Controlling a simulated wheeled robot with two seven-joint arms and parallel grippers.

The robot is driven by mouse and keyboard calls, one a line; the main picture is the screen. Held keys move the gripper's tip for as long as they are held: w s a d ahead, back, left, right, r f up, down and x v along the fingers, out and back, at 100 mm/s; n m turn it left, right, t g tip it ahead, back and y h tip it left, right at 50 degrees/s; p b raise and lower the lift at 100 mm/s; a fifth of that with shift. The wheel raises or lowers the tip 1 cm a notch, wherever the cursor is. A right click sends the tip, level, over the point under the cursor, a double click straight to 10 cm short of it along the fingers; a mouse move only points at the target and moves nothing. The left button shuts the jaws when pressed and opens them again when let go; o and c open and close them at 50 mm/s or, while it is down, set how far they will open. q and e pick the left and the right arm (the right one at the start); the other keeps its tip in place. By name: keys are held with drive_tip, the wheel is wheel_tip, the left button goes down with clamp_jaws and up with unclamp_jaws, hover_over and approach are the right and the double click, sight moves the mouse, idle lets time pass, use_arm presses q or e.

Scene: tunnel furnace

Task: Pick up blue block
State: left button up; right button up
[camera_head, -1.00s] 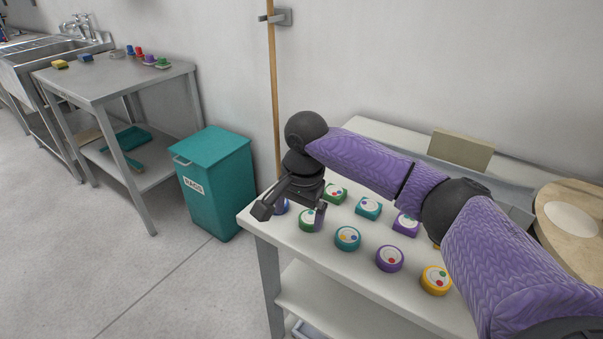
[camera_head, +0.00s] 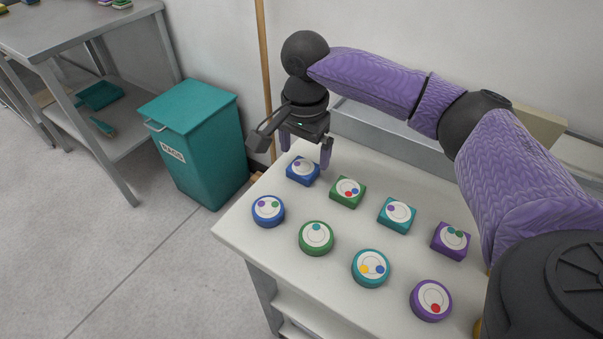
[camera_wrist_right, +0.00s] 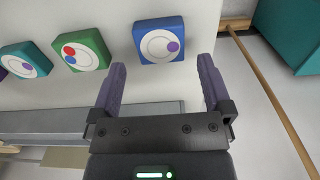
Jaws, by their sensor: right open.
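The blue block (camera_head: 303,171) is a square block with a white disc on top and a small purple dot. It lies at the back left of the white table (camera_head: 231,230). My right gripper (camera_head: 306,158) is open above it, with the fingers pointing down. In the right wrist view the blue block (camera_wrist_right: 158,40) lies just ahead of the open fingers (camera_wrist_right: 160,78), nearer the right finger, with nothing between them. A round blue piece (camera_head: 268,211) stands in front of the block. My left gripper is not in view.
A green square block (camera_head: 348,192) lies close to the right of the blue block. Teal (camera_head: 397,215) and purple (camera_head: 450,240) square blocks continue that row. Round green, teal and purple pieces form the front row. A teal rags bin (camera_head: 196,140) and a wooden pole (camera_head: 265,70) stand left.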

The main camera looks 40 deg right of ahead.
sight(303, 167)
wheel_tip(303, 167, down, 4)
drive_tip(key=shift+a+r+b, duration=0.1)
drive_tip(key=shift+a+b, duration=0.05)
drive_tip(key=shift+b, duration=0.75)
drive_tip(key=shift+r, duration=0.2)
drive_tip(key=shift+c, duration=0.9)
drive_tip(key=c, duration=0.7)
drive_tip(key=shift+c, duration=1.4)
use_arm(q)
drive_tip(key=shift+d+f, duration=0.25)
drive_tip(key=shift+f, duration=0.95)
use_arm(e)
drive_tip(key=shift+c, duration=0.3)
